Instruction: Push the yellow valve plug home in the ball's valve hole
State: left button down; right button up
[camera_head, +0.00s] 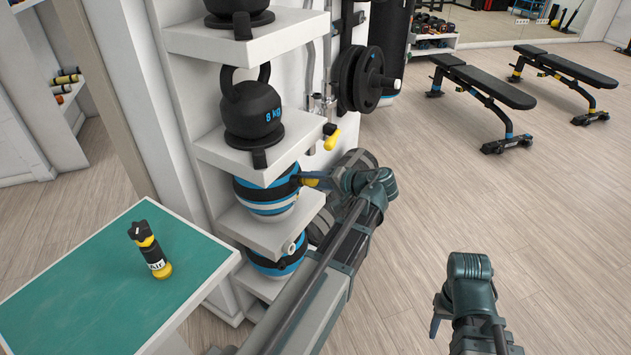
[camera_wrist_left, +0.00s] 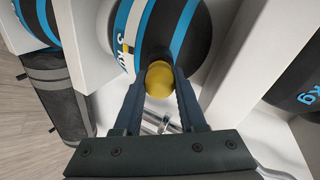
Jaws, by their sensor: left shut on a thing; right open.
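The ball (camera_head: 265,197), banded in blue, black and white, rests on a wall-rack shelf. It fills the top of the left wrist view (camera_wrist_left: 165,28), where its "3" label shows. My left gripper (camera_head: 316,180) is at the ball's right side, shut on the yellow valve plug (camera_wrist_left: 160,80). The plug sits between the fingertips, against or very near the ball's surface. The valve hole is hidden behind the plug, so how deep the plug sits cannot be told. My right gripper (camera_head: 468,325) is open and empty over the floor at the lower right.
Shelves above and below the ball leave limited height. An 8 kg kettlebell (camera_head: 252,110) stands on the shelf above, another banded ball (camera_head: 279,257) below. A yellow-handled fitting (camera_head: 331,138) juts from the wall. A green-topped table (camera_head: 75,290) holds a black-and-yellow bottle (camera_head: 151,250).

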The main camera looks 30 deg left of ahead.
pick_arm(q)
jog(key=shift+a+f, duration=0.3)
jog(key=shift+a, duration=0.25)
jog(key=shift+c, duration=2)
grip_release()
jog(key=shift+a, duration=0.1)
jog(key=p+v, duration=0.5)
jog(key=v, duration=0.9)
jog(key=shift+a, duration=0.15)
